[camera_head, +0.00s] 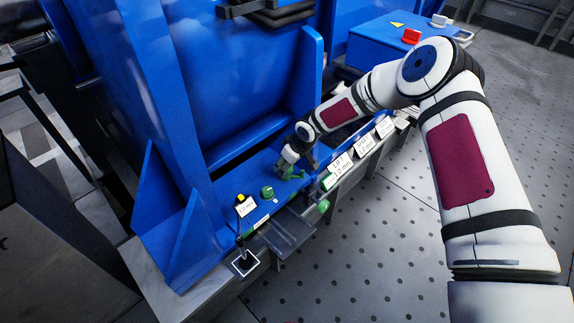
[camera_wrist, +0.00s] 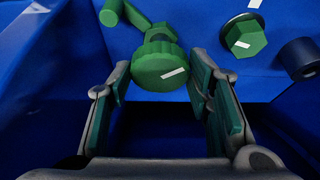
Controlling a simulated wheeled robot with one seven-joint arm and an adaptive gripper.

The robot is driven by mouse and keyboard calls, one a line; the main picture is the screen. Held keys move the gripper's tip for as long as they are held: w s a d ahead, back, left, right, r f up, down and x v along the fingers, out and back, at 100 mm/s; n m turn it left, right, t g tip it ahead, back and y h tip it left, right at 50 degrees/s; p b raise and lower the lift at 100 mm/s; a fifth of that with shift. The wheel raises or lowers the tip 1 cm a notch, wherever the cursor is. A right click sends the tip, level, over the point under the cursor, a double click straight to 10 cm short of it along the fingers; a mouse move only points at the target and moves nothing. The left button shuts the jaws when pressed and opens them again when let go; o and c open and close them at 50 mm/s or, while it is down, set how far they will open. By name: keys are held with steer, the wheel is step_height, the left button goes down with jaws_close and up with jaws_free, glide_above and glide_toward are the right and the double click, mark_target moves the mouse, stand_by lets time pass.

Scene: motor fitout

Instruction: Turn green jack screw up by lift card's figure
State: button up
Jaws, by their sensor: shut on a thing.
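A green round screw head (camera_wrist: 158,68) with a knurled rim and a white mark stands on the blue motor foot, between my fingertips in the wrist view. My gripper (camera_head: 293,165) is shut on it, one green-padded finger on each side. In the head view the gripper partly hides the screw (camera_head: 292,175). A green hex head (camera_wrist: 245,37) with a white mark is apart to the right in the wrist view; it also shows in the head view (camera_head: 268,192). The white lift card (camera_head: 339,169) stands on the front rail; its figure appears to read 1.2 mm.
A shift card (camera_head: 363,147) and another card (camera_head: 384,127) stand along the rail. A green knob (camera_head: 323,206) is on the rail's front side. A small card (camera_head: 246,206) is by a yellow-topped dark part. A blue upright plate (camera_head: 311,90) rises behind the gripper. The dotted floor at right is clear.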

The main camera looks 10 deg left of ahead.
steer(key=shift+s+m, duration=0.1)
steer(key=shift+m, duration=0.3)
steer(key=o, duration=1.1)
steer(key=shift+o, duration=0.2)
steer(key=shift+r, duration=0.35)
steer(key=v, duration=1.1)
steer(key=shift+s, duration=0.25)
